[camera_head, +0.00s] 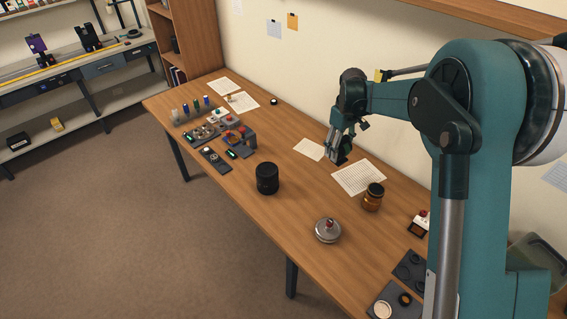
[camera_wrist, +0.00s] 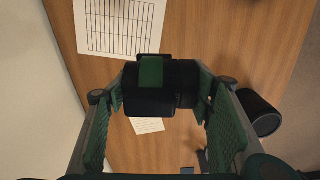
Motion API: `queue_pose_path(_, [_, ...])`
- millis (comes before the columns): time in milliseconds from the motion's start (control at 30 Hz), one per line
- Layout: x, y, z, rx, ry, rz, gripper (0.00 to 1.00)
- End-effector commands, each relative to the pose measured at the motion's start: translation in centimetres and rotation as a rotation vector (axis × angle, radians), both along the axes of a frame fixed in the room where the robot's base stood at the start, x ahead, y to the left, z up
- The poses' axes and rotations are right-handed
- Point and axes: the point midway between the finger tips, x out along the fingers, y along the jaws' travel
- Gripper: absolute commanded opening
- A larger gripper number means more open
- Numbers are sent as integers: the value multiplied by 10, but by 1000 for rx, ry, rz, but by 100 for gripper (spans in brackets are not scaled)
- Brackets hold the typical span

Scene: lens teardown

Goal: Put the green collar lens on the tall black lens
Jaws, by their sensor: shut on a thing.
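The green collar lens (camera_wrist: 151,73) is a dark barrel with a green band, lying across between the fingers of my gripper (camera_wrist: 158,90) in the wrist view. My gripper is shut on it, with green finger pads at both ends of the barrel. In the head view my gripper (camera_head: 339,150) is over the back of the table near the wall, and the lens there is a small dark shape that is hard to make out. The tall black lens (camera_head: 267,179) stands upright near the table's front edge, left of and nearer than my gripper. It also shows right of my gripper in the wrist view (camera_wrist: 260,113).
A gridded sheet (camera_head: 359,178) lies right of my gripper and a smaller paper (camera_head: 309,149) lies left of it. An amber jar (camera_head: 373,197) and a round metal lidded thing (camera_head: 328,231) stand to the right. Small parts and trays crowd the table's far left.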

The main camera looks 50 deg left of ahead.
Motion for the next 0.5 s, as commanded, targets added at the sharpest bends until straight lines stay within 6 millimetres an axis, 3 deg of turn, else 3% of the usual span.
queue_pose_path(267, [-55, 48, 30, 0, 0, 29, 33])
queue_pose_path(500, [-119, 94, 59, 0, 0, 55, 33])
